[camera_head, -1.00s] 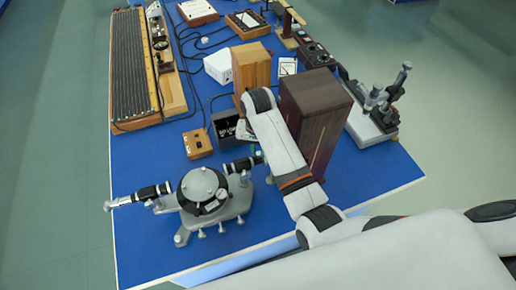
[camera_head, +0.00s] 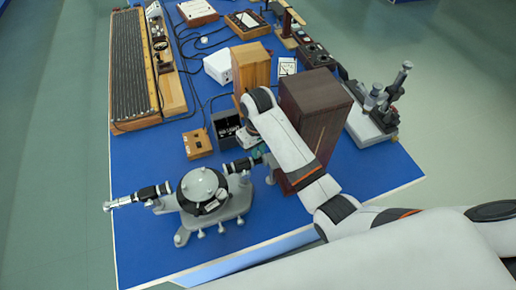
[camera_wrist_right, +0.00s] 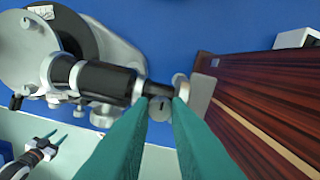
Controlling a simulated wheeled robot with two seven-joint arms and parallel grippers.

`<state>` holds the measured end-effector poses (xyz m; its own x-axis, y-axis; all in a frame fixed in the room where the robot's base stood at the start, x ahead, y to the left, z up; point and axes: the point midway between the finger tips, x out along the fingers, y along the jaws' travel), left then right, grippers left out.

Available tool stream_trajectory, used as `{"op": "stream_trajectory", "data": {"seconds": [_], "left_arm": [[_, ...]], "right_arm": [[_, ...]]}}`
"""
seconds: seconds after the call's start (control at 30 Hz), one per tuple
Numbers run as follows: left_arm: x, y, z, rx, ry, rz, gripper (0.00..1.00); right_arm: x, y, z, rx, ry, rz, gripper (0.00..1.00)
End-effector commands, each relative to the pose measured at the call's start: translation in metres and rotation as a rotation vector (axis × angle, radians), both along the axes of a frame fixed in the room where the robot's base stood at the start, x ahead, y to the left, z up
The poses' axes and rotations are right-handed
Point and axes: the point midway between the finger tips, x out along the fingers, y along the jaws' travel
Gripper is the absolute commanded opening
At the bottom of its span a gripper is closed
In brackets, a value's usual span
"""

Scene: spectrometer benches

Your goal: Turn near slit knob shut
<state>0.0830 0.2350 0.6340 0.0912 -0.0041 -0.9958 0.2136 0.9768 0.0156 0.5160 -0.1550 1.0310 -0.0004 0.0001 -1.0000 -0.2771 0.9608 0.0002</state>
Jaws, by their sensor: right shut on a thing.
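The spectrometer (camera_head: 205,195) stands on the blue bench at the front, with its black collimator tube (camera_head: 240,165) pointing right, towards my right gripper (camera_head: 259,152). In the right wrist view the collimator (camera_wrist_right: 105,80) runs to the slit end, where a small round grey slit knob (camera_wrist_right: 159,108) sits between the teal fingertips of my right gripper (camera_wrist_right: 158,112). The fingers are closed on the knob from both sides. My left gripper (camera_wrist_right: 51,137) shows small at the lower left of the wrist view, its teal fingers apart and empty; it is outside the head view.
A dark wooden box (camera_head: 318,120) stands close to the right of my right gripper. A black lamp box (camera_head: 226,127) and a small wooden box (camera_head: 198,143) stand behind the spectrometer. The blue bench in front of the dark box is clear.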

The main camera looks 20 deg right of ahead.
Motion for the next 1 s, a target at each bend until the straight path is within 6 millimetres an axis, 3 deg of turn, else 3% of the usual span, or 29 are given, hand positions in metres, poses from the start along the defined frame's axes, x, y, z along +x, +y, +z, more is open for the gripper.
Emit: {"op": "stream_trajectory", "data": {"seconds": [0.57, 0.6, 0.7, 1.0], "left_arm": [[-0.0004, 0.0006, 0.0000, 0.001, 0.000, 0.000, 0.44], [-0.0004, 0.0006, 0.0000, 0.001, 0.000, 0.000, 0.44], [-0.0004, 0.0007, 0.0000, 0.001, 0.000, 0.000, 0.44], [-0.0002, 0.0008, -0.0003, 0.001, 0.000, 0.001, 0.44]], "right_arm": [[0.0004, 0.0002, 0.0002, 0.000, -0.002, 0.033, 0.00], [0.0004, 0.0002, 0.0002, 0.000, -0.002, 0.033, 0.21], [0.0004, 0.0002, 0.0002, 0.000, -0.001, 0.032, 0.37], [0.0005, 0.0002, 0.0010, 0.001, -0.002, 0.031, 0.38]]}}
